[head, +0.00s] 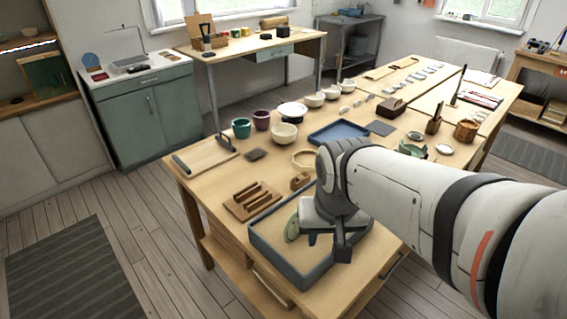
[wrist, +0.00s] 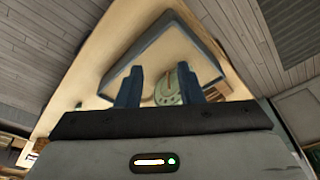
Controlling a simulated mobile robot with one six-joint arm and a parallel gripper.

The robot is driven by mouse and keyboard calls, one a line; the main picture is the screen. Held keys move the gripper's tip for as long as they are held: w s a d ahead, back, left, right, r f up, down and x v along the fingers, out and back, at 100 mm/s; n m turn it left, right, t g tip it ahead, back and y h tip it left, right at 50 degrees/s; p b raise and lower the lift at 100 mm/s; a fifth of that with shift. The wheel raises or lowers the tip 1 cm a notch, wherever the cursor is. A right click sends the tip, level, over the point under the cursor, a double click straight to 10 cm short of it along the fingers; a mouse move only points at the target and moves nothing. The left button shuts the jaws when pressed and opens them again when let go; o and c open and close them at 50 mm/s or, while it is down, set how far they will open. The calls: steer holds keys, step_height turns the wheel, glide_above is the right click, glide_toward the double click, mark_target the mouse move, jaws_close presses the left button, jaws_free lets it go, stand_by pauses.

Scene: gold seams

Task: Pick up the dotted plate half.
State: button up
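A pale green plate piece (head: 291,228) is in the grey-blue-rimmed tray (head: 262,252) at the table's front corner, just left of my gripper (head: 328,241). The fingers stand apart with nothing held. I cannot tell whether they touch the piece.
A slotted wooden rack (head: 252,201) and a small wooden block (head: 300,181) sit just behind the tray. A blue tray (head: 338,133), several bowls and cups, and another green item (head: 412,150) stand farther back. The tray floor is otherwise largely bare where visible.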

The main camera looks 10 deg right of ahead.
steer(key=w+m, duration=0.3)
steer(key=w, duration=0.2)
steer(key=w+f+m+g+p, duration=0.1)
steer(key=w+m, duration=0.2)
steer(key=w, duration=0.2)
steer(key=w+a+f+m+h+p, duration=0.1)
steer(key=w+m, duration=0.3)
steer(key=w, duration=0.2)
steer(key=shift+w+g, duration=0.1)
steer(key=shift+g, duration=0.2)
steer(key=f, duration=0.5)
steer(key=w+f+p, duration=0.1)
steer(key=f, duration=0.1)
steer(key=shift+d+f, duration=0.15)
steer(key=shift+d, duration=0.25)
steer(key=shift+c, duration=0.5)
jaws_close()
